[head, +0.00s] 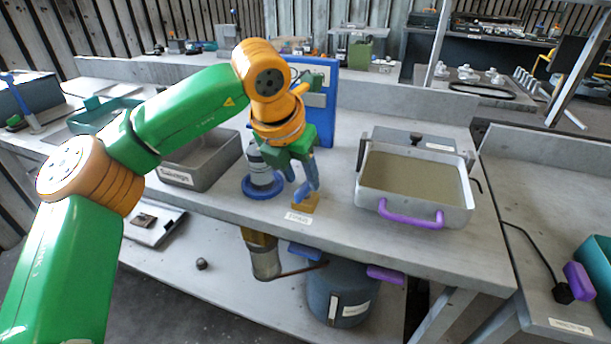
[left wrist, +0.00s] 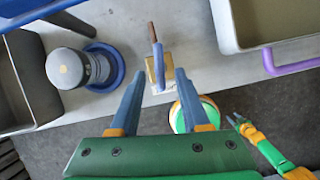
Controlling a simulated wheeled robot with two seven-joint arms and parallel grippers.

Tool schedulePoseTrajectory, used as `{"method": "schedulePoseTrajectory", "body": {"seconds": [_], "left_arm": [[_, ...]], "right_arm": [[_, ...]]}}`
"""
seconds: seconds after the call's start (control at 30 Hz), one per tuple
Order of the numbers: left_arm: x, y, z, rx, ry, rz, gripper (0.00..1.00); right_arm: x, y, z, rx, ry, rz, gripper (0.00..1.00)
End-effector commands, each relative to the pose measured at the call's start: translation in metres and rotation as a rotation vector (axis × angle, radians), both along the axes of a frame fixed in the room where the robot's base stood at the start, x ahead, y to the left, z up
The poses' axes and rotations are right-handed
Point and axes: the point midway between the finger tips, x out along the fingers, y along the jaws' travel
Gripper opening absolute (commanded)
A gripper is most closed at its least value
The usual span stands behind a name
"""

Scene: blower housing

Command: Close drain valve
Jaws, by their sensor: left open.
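The drain valve (head: 306,204) is a small brass-coloured block at the front edge of the bench, with a white label in front of it. In the left wrist view the valve block (left wrist: 150,70) carries a thin grey-blue lever (left wrist: 158,66) with a brown end pointing up the picture. My left gripper (head: 305,188) is just above the valve, pointing down. In the left wrist view its two fingers (left wrist: 154,88) are apart, one to each side of the lever's line, with nothing between the tips. My right gripper (left wrist: 235,121) shows small at lower right there; its jaws are unclear.
A grey bottle on a blue round base (head: 263,188) stands left of the valve, near my left gripper. A grey pan with a purple handle (head: 413,217) stands to the right. A grey bin (head: 205,160) is further left. A dark tank (head: 341,292) stands below the bench edge.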

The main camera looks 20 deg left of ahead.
Motion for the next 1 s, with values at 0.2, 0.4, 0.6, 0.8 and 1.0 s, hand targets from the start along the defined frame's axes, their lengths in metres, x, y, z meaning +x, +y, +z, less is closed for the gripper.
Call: {"method": "schedulePoseTrajectory", "body": {"seconds": [0.2, 0.4, 0.6, 0.8, 1.0], "left_arm": [[0.008, -0.002, -0.02, -0.001, 0.0, -0.002, 0.46], [0.008, -0.003, -0.02, -0.002, -0.001, -0.003, 0.44], [0.008, -0.003, -0.02, -0.003, 0.0, -0.003, 0.0], [0.008, -0.003, -0.02, -0.003, 0.0, -0.006, 0.0], [0.008, -0.003, -0.019, -0.004, 0.0, -0.045, 0.0]], "right_arm": [[-0.001, 0.0, 0.002, 0.0, 0.002, 0.0, 0.5], [0.001, 0.0, 0.001, 0.0, -0.001, 0.001, 0.5], [0.001, 0.0, 0.001, -0.001, -0.002, 0.001, 0.5], [0.002, -0.001, 0.002, -0.001, -0.003, 0.002, 0.5], [0.002, -0.001, 0.004, -0.002, -0.005, 0.002, 0.5]]}}
